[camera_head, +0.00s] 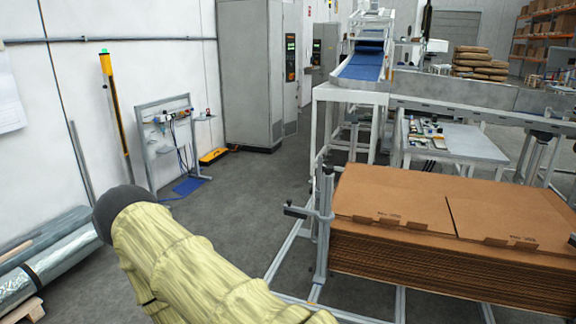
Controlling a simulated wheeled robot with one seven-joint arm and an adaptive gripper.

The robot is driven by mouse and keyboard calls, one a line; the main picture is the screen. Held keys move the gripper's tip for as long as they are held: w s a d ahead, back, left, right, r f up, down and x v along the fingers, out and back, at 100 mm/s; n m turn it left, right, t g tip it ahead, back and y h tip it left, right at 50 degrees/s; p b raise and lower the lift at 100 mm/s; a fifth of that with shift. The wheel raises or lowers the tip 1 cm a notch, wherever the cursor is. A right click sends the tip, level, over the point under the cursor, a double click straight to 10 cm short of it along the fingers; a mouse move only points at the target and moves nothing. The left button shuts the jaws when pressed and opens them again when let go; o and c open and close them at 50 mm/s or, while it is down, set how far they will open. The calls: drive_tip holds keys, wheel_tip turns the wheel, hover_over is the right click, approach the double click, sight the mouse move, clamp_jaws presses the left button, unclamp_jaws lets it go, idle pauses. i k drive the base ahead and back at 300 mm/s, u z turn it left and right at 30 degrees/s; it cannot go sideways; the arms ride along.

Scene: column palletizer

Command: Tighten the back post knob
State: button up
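A grey metal post (323,230) stands upright at the left corner of the cardboard stack. Another dark fitting shows at the post top (327,170). A further dark knob (572,240) is cut off at the right edge. I cannot tell from the view which knob is the back post's, or how tight any is. My arm, in a pale yellow sleeve with a dark rounded end, crosses the lower left, apart from the post. My gripper is out of sight.
A tall stack of flat brown cardboard (450,215) fills the right side on a low metal frame. A worktable (465,145) and a blue conveyor (362,65) stand behind. Wrapped rolls (50,255) lie at left. Grey floor (240,205) is open between the wall and the post.

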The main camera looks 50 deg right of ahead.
sight(329, 169)
drive_tip(key=z, duration=0.1)
drive_tip(key=i, duration=0.65)
drive_tip(key=z, duration=0.9)
drive_tip(key=i, duration=0.45)
drive_tip(key=z, duration=0.4)
